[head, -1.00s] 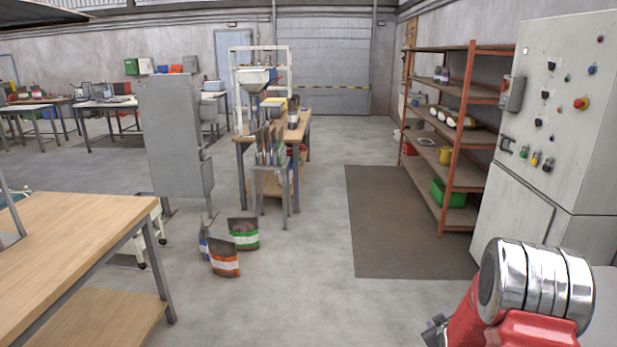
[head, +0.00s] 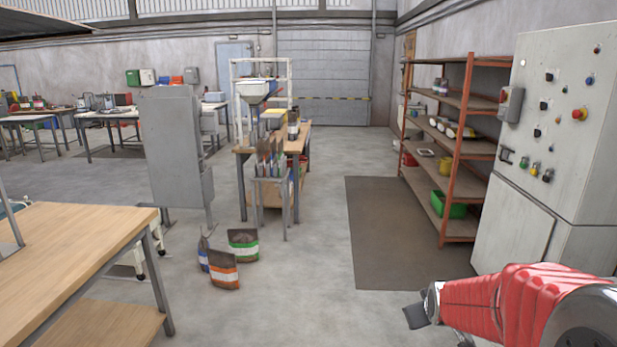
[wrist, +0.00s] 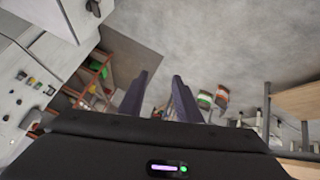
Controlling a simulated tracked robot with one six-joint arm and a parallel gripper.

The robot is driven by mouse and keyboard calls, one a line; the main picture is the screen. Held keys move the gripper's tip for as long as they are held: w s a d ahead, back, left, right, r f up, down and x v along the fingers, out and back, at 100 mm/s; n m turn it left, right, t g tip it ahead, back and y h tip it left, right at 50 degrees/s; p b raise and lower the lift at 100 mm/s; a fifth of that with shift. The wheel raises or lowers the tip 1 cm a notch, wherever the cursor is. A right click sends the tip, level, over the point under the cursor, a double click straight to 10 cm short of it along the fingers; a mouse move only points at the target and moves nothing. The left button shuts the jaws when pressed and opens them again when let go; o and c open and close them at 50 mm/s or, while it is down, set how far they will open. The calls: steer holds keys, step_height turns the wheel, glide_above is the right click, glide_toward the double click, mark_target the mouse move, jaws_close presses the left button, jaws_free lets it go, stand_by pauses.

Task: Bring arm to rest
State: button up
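My gripper (wrist: 155,90) shows in the wrist view with its two dark fingers apart and nothing between them. The wrist view looks over the floor, with the shelf side at left and the bags at right. In the head view my red arm reaches in from the lower right, in front of the control cabinet, and its dark end (head: 416,314) is at the lower right over the floor. The fingers are too small there to tell apart.
A grey control cabinet (head: 545,120) and an orange shelf rack (head: 468,120) stand on the right. A wooden table (head: 70,245) is at left front. Bags (head: 243,245) stand on the floor near a workbench (head: 300,140). The dark mat (head: 385,230) and the floor around it are clear.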

steer(key=s+a+r+m+g, duration=0.1)
steer(key=s+a+r, duration=0.2)
steer(key=s, duration=0.6)
steer(key=s+a+r+g+y, duration=0.1)
steer(key=s+a+r, duration=0.2)
steer(key=s, duration=0.6)
steer(key=s+a+r+m+y, duration=0.1)
steer(key=s+a+r, duration=0.2)
steer(key=s+a, duration=0.3)
steer(key=s, duration=0.4)
steer(key=shift+a+r+m+g, duration=0.2)
steer(key=shift+m+g, duration=0.1)
steer(key=shift+g, duration=0.1)
steer(key=shift+s, duration=0.1)
